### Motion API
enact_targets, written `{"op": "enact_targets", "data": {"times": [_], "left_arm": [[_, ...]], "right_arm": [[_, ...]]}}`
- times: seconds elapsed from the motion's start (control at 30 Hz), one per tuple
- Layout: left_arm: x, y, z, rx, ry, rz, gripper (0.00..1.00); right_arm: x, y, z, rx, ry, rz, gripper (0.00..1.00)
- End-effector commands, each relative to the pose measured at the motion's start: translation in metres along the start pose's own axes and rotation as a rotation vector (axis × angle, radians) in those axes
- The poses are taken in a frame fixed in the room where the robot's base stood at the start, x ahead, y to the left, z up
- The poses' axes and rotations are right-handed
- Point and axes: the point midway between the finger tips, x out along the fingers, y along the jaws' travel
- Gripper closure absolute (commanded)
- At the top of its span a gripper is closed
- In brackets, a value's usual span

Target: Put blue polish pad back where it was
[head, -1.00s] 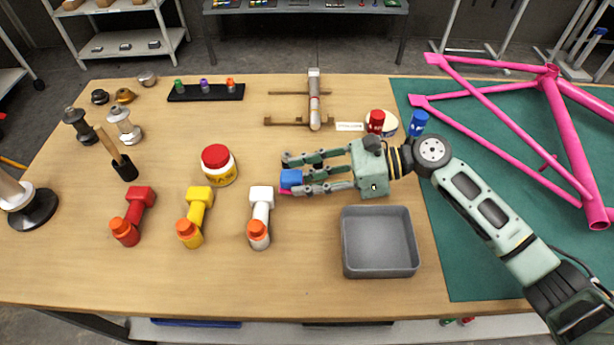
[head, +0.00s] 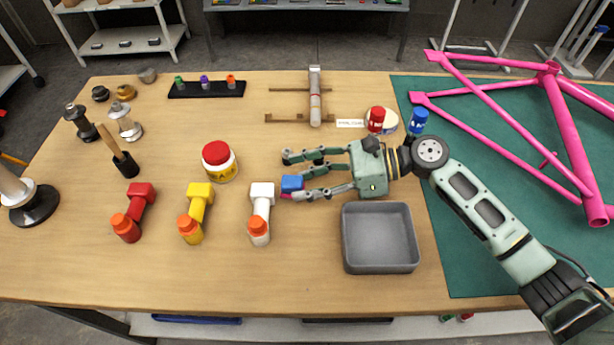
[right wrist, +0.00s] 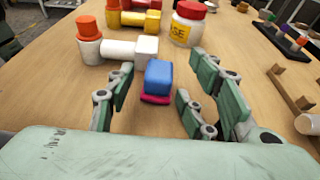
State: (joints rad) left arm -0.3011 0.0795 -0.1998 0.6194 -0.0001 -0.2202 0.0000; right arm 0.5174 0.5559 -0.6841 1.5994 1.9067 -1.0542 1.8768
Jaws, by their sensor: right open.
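The blue polish pad (head: 292,183) is a small blue block with a pink underside. It appears to rest on the wooden table, just right of the white spray bottle (head: 261,208). My right gripper (head: 296,176) is open around it, with fingers on both sides. In the right wrist view the pad (right wrist: 158,80) sits between the spread fingers, with visible gaps to them. My left gripper is not in view.
A grey tray (head: 380,268) stands in front of my right gripper. Yellow (head: 196,210) and red (head: 135,210) bottles and a red-lidded jar (head: 219,165) stand left. A pink bicycle frame (head: 575,140) lies on the green mat (head: 460,260).

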Motion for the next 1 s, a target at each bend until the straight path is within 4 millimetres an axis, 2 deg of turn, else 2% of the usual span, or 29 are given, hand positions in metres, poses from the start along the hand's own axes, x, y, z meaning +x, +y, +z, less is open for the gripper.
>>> {"op": "enact_targets", "data": {"times": [0.2, 0.37, 0.8, 1.0], "left_arm": [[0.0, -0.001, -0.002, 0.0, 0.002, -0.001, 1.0], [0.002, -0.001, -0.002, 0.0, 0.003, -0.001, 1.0], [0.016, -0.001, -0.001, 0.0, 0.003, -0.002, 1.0], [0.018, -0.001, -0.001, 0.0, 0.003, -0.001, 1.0]], "right_arm": [[-0.001, -0.001, -0.002, 0.002, 0.006, -0.003, 0.51], [-0.007, -0.001, 0.01, -0.002, 0.006, -0.004, 0.51], [-0.1, -0.001, 0.009, 0.001, 0.005, -0.003, 0.51], [-0.12, -0.001, 0.01, 0.001, 0.002, -0.002, 0.51]]}}
